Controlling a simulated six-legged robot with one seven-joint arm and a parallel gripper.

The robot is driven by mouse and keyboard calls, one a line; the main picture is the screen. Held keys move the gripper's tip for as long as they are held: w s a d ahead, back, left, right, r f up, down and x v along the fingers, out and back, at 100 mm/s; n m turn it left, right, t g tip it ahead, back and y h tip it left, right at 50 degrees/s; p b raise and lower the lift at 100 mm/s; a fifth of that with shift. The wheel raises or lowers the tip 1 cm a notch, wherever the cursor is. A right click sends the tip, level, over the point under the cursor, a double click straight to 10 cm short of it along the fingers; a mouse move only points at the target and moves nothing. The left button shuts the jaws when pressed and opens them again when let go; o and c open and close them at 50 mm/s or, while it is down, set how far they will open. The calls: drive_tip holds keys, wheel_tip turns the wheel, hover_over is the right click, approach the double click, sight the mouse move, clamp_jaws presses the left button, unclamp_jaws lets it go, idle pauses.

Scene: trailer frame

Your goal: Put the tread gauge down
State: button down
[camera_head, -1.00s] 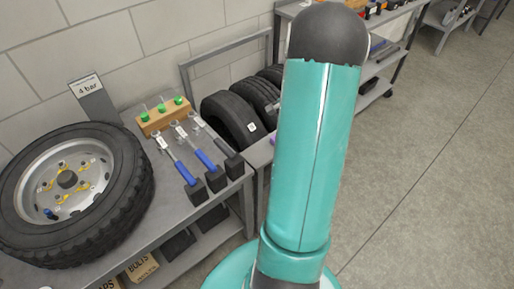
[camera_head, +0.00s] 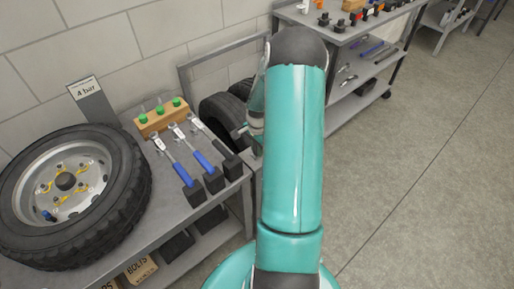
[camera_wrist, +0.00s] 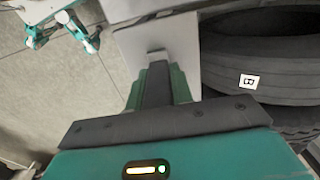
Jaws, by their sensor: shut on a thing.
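My gripper (camera_wrist: 158,66) shows in the wrist view as dark and teal parts pointing away from the camera, over a pale grey surface. In the head view my gripper (camera_head: 246,130) is only partly seen, left of my teal arm and in front of the tyres. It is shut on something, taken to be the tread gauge. The gauge itself cannot be made out clearly, as my arm and the fingers hide most of it.
Black tyres (camera_head: 218,112) stand beyond the bench; a tyre with a white tag (camera_wrist: 280,60) lies right of my gripper. The bench (camera_head: 150,205) holds a wheel (camera_head: 128,190), several tools with dark ends (camera_head: 195,192) and a wooden block with green-topped pieces (camera_head: 152,124). A tool shelf (camera_head: 345,40) stands beyond.

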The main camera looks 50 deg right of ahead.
drive_tip(key=shift+f, duration=0.15)
drive_tip(key=c, duration=1.2)
unclamp_jaws()
drive_tip(key=shift+c, duration=0.2)
